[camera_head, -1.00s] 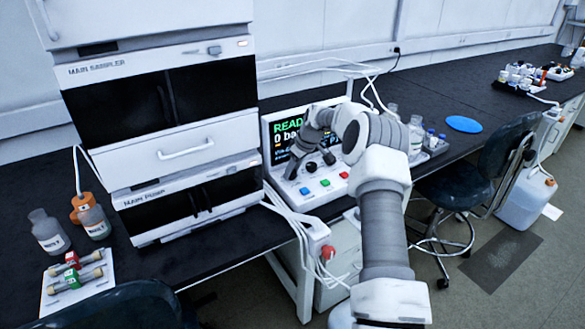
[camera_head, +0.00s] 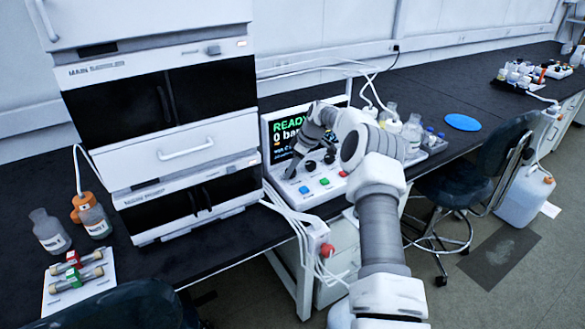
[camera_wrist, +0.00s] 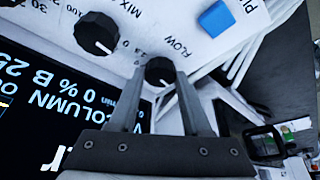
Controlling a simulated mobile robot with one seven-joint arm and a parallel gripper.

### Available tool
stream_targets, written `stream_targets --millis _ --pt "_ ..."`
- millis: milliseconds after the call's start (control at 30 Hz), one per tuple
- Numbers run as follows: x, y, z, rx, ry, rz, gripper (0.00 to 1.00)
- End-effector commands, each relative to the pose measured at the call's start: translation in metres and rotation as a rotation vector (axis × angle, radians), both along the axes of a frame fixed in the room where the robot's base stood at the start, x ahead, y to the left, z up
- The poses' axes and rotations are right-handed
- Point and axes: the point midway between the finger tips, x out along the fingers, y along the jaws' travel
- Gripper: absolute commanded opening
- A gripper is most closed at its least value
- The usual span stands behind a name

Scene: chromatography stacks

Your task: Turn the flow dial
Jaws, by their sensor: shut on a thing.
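The flow dial (camera_wrist: 160,71) is a small black knob with a white pointer line, labelled FLOW, on a white control panel (camera_head: 300,202). In the wrist view my gripper (camera_wrist: 160,74) has one finger on each side of the dial and is shut on it. In the head view my gripper (camera_head: 291,169) is at the left of the panel's knob row, and the flow dial is hidden behind it. A second black dial (camera_wrist: 97,33), labelled MIX, is beside it; it also shows in the head view (camera_head: 310,166).
A screen (camera_head: 290,128) reading READY stands behind the knobs. A blue button (camera_head: 304,190), a green button (camera_head: 324,181) and a red button (camera_head: 342,174) are in front. The sampler stack (camera_head: 150,130) stands close on the left. Bottles (camera_head: 412,130) stand to the right.

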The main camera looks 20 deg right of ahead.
Motion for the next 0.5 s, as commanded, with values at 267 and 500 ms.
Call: stream_targets --millis 267,500 --pt "0.0 0.0 0.0 0.0 0.0 0.001 0.78" --pt "-0.0001 -0.0004 0.0016 -0.001 -0.001 0.0 0.78"
